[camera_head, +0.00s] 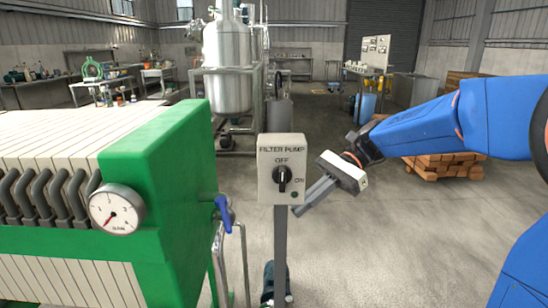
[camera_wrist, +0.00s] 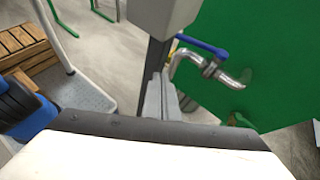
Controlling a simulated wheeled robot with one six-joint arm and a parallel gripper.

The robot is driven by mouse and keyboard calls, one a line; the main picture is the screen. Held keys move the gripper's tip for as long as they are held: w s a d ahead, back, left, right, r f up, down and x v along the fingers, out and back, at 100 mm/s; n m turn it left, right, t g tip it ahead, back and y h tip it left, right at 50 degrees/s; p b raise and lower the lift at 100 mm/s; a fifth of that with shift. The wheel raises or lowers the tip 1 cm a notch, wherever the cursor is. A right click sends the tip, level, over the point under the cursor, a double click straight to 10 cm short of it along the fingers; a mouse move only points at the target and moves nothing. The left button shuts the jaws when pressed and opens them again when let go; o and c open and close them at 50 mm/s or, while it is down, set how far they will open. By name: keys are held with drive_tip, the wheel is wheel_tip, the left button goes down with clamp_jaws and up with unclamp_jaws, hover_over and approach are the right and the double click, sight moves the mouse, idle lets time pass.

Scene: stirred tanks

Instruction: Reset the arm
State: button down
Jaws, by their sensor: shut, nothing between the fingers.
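My blue arm reaches in from the right in the head view. My gripper (camera_head: 302,208) is shut and empty, its fingers pointing down and left, close to the right side of the filter pump switch box (camera_head: 281,155). I cannot tell whether it touches the box or post. The box has a black knob between OFF and ON marks and a dark green lamp. In the wrist view the shut gripper fingers (camera_wrist: 161,85) show in the middle, with the grey box (camera_wrist: 160,15) and its post above and behind them.
A green filter press (camera_head: 160,170) with a round gauge (camera_head: 117,209) and blue valve handle (camera_head: 224,212) fills the left. A steel tank (camera_head: 228,65) stands behind. Stacked wood (camera_head: 440,165) lies behind my arm. The floor in the middle is open.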

drive_tip(key=s+d+f+n+t+h, duration=0.5)
drive_tip(key=s+d, duration=0.3)
drive_tip(key=d, duration=0.2)
drive_tip(key=s+d+f+n+t+h, duration=0.5)
drive_tip(key=s+d+f+n, duration=0.1)
drive_tip(key=s+d, duration=0.3)
drive_tip(key=shift+d+f+t+h, duration=0.2)
drive_tip(key=shift+d+t+h, duration=0.15)
drive_tip(key=shift+d, duration=0.4)
drive_tip(key=c, duration=2.4)
unclamp_jaws()
drive_tip(key=shift+s, duration=0.1)
drive_tip(key=shift+c, duration=0.2)
